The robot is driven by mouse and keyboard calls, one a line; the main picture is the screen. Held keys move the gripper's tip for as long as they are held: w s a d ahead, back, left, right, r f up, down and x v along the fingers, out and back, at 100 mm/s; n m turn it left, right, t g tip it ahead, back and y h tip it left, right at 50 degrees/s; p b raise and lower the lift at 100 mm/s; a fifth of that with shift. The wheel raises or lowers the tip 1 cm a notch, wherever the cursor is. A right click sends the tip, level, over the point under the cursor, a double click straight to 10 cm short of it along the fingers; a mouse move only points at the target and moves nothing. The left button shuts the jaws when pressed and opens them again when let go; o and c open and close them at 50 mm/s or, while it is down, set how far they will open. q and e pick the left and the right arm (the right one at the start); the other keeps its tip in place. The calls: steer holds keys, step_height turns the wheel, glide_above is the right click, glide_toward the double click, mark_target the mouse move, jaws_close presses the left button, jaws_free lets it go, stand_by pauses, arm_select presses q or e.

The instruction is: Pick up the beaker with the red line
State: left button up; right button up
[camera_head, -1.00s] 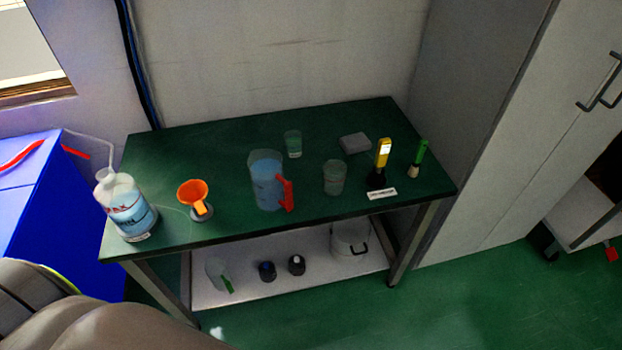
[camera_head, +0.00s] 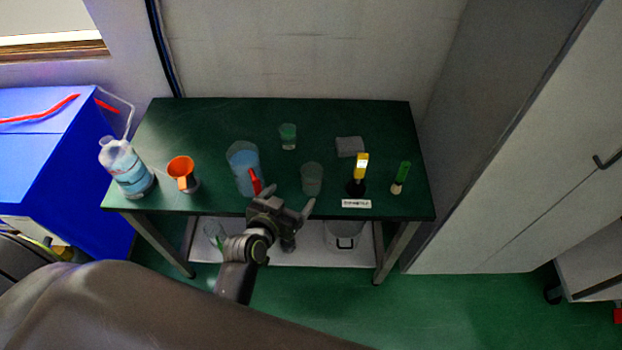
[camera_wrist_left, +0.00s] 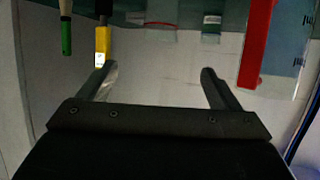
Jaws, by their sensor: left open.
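A clear beaker (camera_head: 312,179) stands on the green table, right of the blue-filled pitcher (camera_head: 243,166). In the left wrist view a clear beaker with a thin red line (camera_wrist_left: 158,26) shows at the top, cut by the frame edge. A second clear beaker with a greenish tint (camera_head: 288,137) stands farther back. The red line cannot be made out in the head view. My left gripper (camera_head: 289,200) is open and empty at the table's front edge, near the pitcher and the nearer beaker. Its spread fingers (camera_wrist_left: 158,71) also show in the wrist view. My right gripper is out of view.
The pitcher's red handle (camera_head: 255,181) is close to my left gripper. A yellow-topped tool (camera_head: 361,166), a green brush (camera_head: 401,177), a white label (camera_head: 356,204) and a grey block (camera_head: 349,146) are at right. An orange funnel (camera_head: 181,172) and a wash bottle (camera_head: 126,168) are at left.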

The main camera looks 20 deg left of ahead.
arm_select(q)
steer(key=b, duration=0.5)
glide_toward(316, 166)
steer(key=shift+w+d+f, duration=0.2)
steer(key=shift+w+f, duration=0.5)
steer(key=shift+w, duration=0.1)
steer(key=shift+b+x, duration=0.65)
steer(key=shift+x, duration=0.2)
steer(key=b+x, duration=0.4)
steer(key=shift+w+a, duration=0.15)
steer(key=shift+w+b, duration=0.35)
steer(key=shift+b, duration=0.2)
steer(key=shift+w, duration=0.1)
steer(key=c, duration=1.1)
